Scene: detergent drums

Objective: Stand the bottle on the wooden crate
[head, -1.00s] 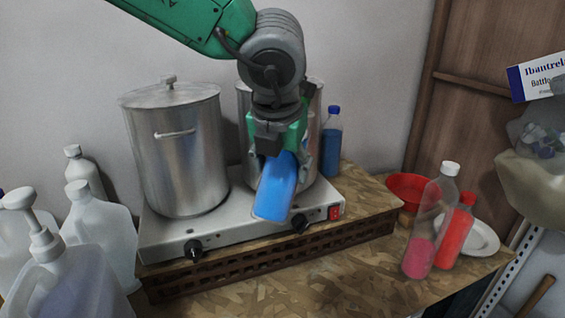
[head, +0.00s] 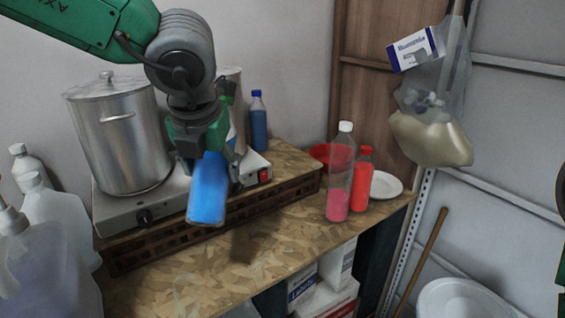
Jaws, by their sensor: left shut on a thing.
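My left gripper (head: 208,155) points down and is shut on a blue bottle (head: 208,192). The bottle hangs slightly tilted in front of the hot plate, its upper part hidden by the fingers. Its lower end overlaps the crate's front edge in the picture. The wooden crate (head: 292,190) is a low, brown, slatted platform with a chipboard top, standing on the table. A steel hot plate covers much of it; the right end of its top is partly bare.
The hot plate (head: 127,217) bears a big lidded steel pot (head: 118,140) and another pot behind my gripper. A dark blue bottle (head: 258,127) stands behind the crate's bare part. Pink (head: 338,185) and red (head: 361,183) bottles stand right of it. White jugs (head: 48,215) crowd the left.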

